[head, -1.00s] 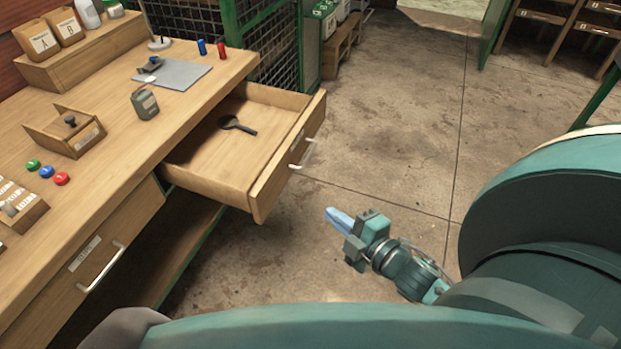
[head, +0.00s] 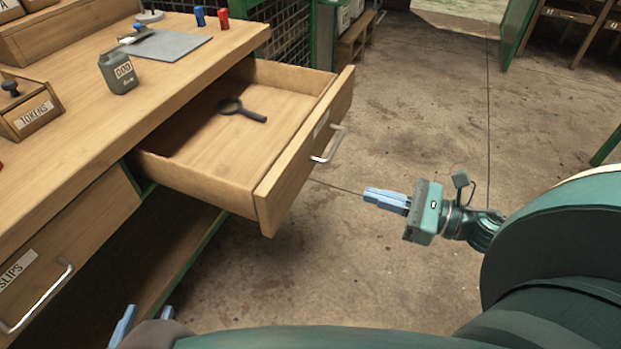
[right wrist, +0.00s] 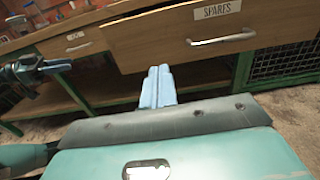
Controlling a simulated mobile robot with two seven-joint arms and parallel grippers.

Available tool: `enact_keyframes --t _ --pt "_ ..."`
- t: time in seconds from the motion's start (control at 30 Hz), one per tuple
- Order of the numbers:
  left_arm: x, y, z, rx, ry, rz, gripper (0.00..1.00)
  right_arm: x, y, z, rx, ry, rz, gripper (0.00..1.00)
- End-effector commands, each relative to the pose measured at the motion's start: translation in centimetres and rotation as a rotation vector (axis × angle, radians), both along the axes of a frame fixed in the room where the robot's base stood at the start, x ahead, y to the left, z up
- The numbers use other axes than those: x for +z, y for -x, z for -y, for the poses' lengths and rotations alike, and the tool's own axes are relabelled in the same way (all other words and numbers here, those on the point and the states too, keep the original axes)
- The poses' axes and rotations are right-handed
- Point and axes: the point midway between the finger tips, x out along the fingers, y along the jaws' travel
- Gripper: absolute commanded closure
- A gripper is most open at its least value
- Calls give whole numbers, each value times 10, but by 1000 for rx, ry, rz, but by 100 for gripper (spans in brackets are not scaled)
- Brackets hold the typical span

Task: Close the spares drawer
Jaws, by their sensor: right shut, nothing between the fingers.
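The spares drawer (head: 295,165) stands pulled out of the wooden bench, with a dark magnifying glass (head: 243,112) lying in it. Its metal handle (head: 329,145) is on the front. In the right wrist view, the drawer front (right wrist: 170,38) carries a "SPARES" label above the handle (right wrist: 220,38). My right gripper (head: 368,194) is shut and empty, in front of the drawer and apart from it, its fingers pointing toward the front. My left gripper (head: 143,318) shows at the bottom left edge, its two blue fingertips apart; the rest is hidden.
A second drawer marked "SLIPS" (head: 60,250) is flush in the bench. On the bench top stand a green can (head: 117,74), a tokens box (head: 30,105), a grey mat (head: 172,46) and blue and red items. Open concrete floor (head: 420,120) lies right of the drawer.

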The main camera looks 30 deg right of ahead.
Motion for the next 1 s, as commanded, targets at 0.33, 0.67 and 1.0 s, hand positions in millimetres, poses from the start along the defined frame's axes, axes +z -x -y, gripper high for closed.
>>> enact_keyframes --t 0.33,0.67,1.0 --pt "1 -1 0 -1 0 12 62 3 -53 -45 1 -3 4 100" --pt "1 0 0 0 0 2 62 2 -93 -79 -2 -6 -1 100" --pt "0 0 0 0 -2 -7 62 1 -100 -86 -3 -7 -4 100"
